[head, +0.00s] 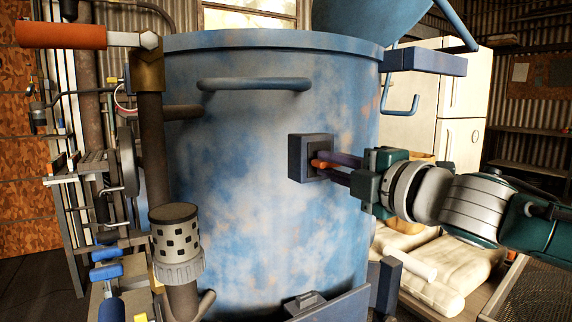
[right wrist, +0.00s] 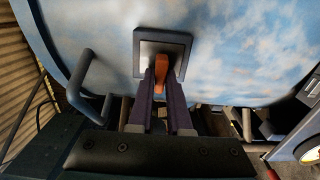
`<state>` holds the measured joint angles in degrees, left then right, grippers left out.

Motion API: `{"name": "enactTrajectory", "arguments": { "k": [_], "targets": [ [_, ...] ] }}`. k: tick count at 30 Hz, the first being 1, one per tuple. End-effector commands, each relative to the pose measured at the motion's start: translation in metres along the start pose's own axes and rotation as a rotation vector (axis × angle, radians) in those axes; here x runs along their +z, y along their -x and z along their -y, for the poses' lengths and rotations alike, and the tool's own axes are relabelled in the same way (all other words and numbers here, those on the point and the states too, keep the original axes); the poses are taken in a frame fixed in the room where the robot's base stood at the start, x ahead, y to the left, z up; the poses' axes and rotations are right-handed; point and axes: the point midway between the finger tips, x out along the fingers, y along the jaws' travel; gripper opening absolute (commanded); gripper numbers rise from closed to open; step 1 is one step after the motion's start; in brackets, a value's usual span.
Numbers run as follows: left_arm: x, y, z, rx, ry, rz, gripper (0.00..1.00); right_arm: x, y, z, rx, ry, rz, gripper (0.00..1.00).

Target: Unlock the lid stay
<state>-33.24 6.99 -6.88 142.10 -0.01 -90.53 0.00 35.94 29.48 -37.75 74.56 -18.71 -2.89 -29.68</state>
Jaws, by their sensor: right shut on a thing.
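A large blue, rust-stained pot (head: 255,210) fills the middle of the head view. A dark square block with a pale recessed face (head: 307,160) is fixed to its side wall. A small orange lever (head: 320,164) sticks out of this block; it also shows in the right wrist view (right wrist: 161,72). My right gripper (head: 328,166) reaches in from the right, and its two dark fingers are shut on the orange lever, close to the block. In the right wrist view the fingers (right wrist: 160,88) lie on both sides of the lever. My left gripper does not show.
A blue lid or hopper (head: 365,15) stands raised above the pot's rim, with a blue bracket (head: 425,61) at the right. A pipe with an orange handle (head: 62,36) stands at the left. Pale sacks (head: 440,275) lie at the lower right.

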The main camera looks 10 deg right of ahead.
Motion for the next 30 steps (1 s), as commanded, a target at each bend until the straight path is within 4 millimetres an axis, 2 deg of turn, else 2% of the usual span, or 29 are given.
{"name": "enactTrajectory", "arguments": {
  "k": [10, 11, 18, 26, 30],
  "targets": [
    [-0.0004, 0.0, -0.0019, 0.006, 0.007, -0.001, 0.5, 0.0003, 0.0001, 0.0001, 0.0, 0.003, 0.0, 0.0],
    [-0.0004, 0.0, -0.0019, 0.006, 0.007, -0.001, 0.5, 0.0003, 0.0001, 0.0001, 0.0, 0.003, 0.0, 0.19],
    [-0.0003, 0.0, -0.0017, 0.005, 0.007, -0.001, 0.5, 0.0003, 0.0001, 0.0001, 0.0, 0.002, 0.001, 0.46],
    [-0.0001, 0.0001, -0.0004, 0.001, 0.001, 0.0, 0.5, 0.0002, 0.0006, 0.0001, 0.0, 0.002, 0.0, 0.47],
    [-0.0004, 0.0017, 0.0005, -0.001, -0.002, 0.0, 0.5, 0.0008, 0.0091, 0.0006, -0.002, 0.002, 0.001, 0.47]
  ]
}}
